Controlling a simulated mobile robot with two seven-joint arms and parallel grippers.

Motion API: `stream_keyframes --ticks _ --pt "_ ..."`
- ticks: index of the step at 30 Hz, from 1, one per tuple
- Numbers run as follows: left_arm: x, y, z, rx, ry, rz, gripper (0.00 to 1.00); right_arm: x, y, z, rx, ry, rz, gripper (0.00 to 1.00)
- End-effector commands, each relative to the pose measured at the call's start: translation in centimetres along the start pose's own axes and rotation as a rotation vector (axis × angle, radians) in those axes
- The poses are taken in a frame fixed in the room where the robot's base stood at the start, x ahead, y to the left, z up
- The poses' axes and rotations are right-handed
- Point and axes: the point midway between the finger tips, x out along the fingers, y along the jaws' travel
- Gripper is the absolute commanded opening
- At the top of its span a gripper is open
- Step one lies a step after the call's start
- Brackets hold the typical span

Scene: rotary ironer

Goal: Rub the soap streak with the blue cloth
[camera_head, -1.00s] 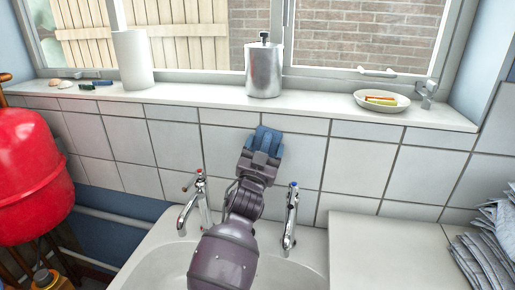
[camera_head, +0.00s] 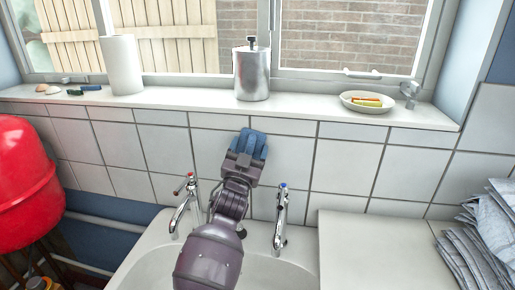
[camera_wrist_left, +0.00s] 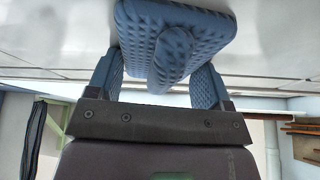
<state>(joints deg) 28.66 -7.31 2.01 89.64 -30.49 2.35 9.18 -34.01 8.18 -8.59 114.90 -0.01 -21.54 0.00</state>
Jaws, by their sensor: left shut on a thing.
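The blue cloth (camera_head: 250,143) is a quilted pad held up against the white wall tiles between the two taps, below the window sill. It also shows large in the left wrist view (camera_wrist_left: 185,32). My left gripper (camera_head: 245,160) is shut on it, with a finger on each side of a folded part of the cloth; the fingers also show in the left wrist view (camera_wrist_left: 160,82). The cloth appears to touch the tiles. I cannot make out a soap streak; the cloth and gripper hide part of the wall. My right gripper is not in view.
A tap with a red top (camera_head: 185,200) and one with a blue top (camera_head: 281,215) stand close on either side of my arm, over the white sink (camera_head: 145,268). The sill holds a metal dispenser (camera_head: 252,75), a paper roll (camera_head: 122,66) and a dish (camera_head: 352,102).

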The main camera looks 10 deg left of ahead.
Motion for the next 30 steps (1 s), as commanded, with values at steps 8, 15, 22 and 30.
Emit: stream_keyframes --ticks 8,15,22,30 --pt "-0.1 -0.9 0.2 0.001 -0.001 -0.001 0.48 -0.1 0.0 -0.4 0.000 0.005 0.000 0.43" --pt "-0.1 -2.6 0.6 0.003 -0.001 -0.002 0.48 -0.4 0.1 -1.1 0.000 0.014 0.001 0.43" --pt "-0.1 -4.2 0.9 0.005 0.000 -0.004 0.48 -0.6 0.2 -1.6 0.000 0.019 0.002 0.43" --pt "-0.1 -5.2 1.1 0.007 -0.002 -0.007 0.48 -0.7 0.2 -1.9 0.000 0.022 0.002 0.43"
